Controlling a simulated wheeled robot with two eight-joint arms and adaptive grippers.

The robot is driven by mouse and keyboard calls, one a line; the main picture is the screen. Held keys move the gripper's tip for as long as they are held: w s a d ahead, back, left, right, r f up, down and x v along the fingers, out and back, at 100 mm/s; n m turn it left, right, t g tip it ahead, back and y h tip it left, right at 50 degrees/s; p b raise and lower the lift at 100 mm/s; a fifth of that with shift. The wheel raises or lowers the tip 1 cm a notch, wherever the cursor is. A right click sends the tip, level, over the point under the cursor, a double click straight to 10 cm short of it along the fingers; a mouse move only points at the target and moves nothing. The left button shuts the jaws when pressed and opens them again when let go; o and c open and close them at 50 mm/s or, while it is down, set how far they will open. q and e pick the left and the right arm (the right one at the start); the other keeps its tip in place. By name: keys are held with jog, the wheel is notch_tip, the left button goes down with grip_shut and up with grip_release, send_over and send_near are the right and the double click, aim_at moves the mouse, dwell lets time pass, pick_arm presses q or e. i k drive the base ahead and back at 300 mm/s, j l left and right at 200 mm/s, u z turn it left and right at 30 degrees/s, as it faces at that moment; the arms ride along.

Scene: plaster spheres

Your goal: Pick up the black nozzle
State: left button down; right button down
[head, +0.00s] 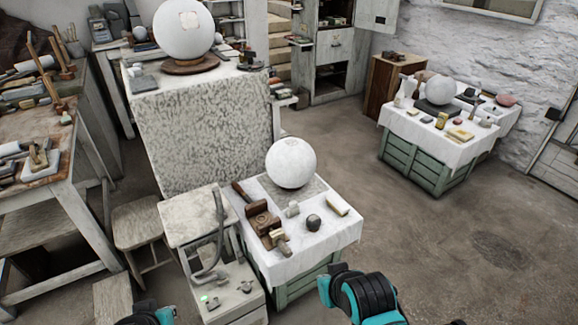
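A dark grey hose (219,232) rises from a low pale unit and bends over beside the white stand. Its upper end, which may be the black nozzle, lies against the stand's top; I cannot tell its exact shape. A small dark round object (313,222) sits on the white-clothed table. Teal and black parts of my arms show at the bottom edge, left of centre and right of centre. No fingertips of either gripper can be made out.
The clothed table (326,235) holds a white sphere (291,163), a brown wooden tool (262,216) and small blocks. A stool (137,222) and a workbench (50,175) stand left. A second clothed table (405,124) stands back right. The floor (440,230) on the right is clear.

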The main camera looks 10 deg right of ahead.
aim_at(214, 189)
jog(key=i+l+u, duration=0.25)
jog(key=i+l, duration=0.25)
jog(key=l, duration=0.15)
jog(key=i+l+u, duration=0.15)
jog(key=l, duration=0.2)
jog(key=i+l+u, duration=0.1)
jog(key=i+l, duration=0.15)
jog(key=l, duration=0.15)
jog(key=i+l+u, duration=0.15)
jog(key=l, duration=0.25)
jog(key=i, duration=0.05)
